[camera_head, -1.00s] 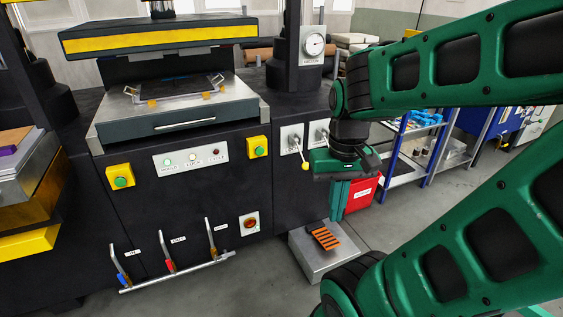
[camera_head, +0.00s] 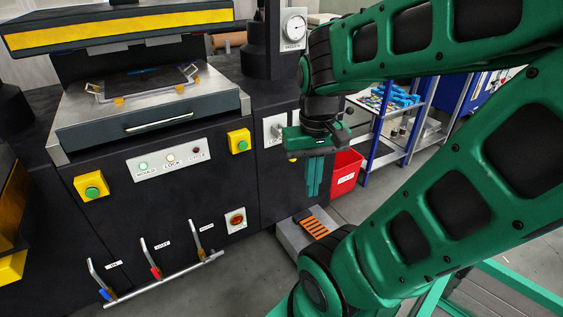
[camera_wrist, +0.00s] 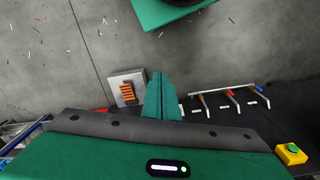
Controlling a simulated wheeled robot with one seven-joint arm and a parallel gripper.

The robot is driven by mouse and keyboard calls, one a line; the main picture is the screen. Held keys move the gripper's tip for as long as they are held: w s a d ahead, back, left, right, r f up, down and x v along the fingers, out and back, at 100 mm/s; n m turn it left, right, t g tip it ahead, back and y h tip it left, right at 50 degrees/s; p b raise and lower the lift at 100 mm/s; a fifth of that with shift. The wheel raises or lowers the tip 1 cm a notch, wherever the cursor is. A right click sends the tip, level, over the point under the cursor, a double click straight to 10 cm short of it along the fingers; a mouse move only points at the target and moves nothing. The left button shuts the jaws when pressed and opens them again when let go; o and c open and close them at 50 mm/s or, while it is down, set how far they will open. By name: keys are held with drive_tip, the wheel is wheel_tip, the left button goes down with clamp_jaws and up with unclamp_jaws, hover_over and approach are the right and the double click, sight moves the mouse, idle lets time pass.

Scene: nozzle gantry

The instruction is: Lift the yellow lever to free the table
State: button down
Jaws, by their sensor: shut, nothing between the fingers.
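A lever with a yellow knob (camera_head: 293,159) sits on a pale plate on the dark machine front in the head view. My gripper (camera_head: 314,194) hangs in front of and just right of it, hiding most of the lever. My fingers point down, shut and empty. In the wrist view, the shut fingers (camera_wrist: 160,76) show over the floor, and I cannot make out the yellow knob there. The machine's metal table (camera_head: 72,112), with a front handle, lies under the yellow-striped upper platen (camera_head: 120,30).
Three small levers stand low on the machine front, one with a red grip (camera_head: 155,271). A grey pedal box (camera_head: 290,236) with an orange ribbed pedal lies on the floor below my gripper. A red bin (camera_head: 346,174) and blue shelving (camera_head: 415,120) stand to the right.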

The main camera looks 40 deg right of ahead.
drive_tip(key=w+d+f+n+g+h, duration=0.15)
drive_tip(key=w+d+f+h, duration=0.25)
drive_tip(key=w+d+f, duration=0.45)
drive_tip(key=w+d+f+n+h, duration=0.2)
drive_tip(key=w+d+f+h, duration=0.3)
drive_tip(key=w+d, duration=0.65)
drive_tip(key=w+a+f+n+t+h, duration=0.1)
drive_tip(key=w+f+n+t+h, duration=0.1)
drive_tip(key=w+f+n, duration=0.3)
drive_tip(key=w+a+f+n+t+h, duration=0.1)
drive_tip(key=w+f+n+t+h, duration=0.2)
drive_tip(key=w+f, duration=0.4)
drive_tip(key=w+n+h, duration=0.1)
drive_tip(key=w+n, duration=0.1)
drive_tip(key=w, duration=0.3)
drive_tip(key=shift+w+f+t, duration=0.25)
drive_tip(key=shift+f+t, duration=0.1)
drive_tip(key=s+d, duration=0.1)
drive_tip(key=d, duration=0.8)
drive_tip(key=shift+f, duration=0.2)
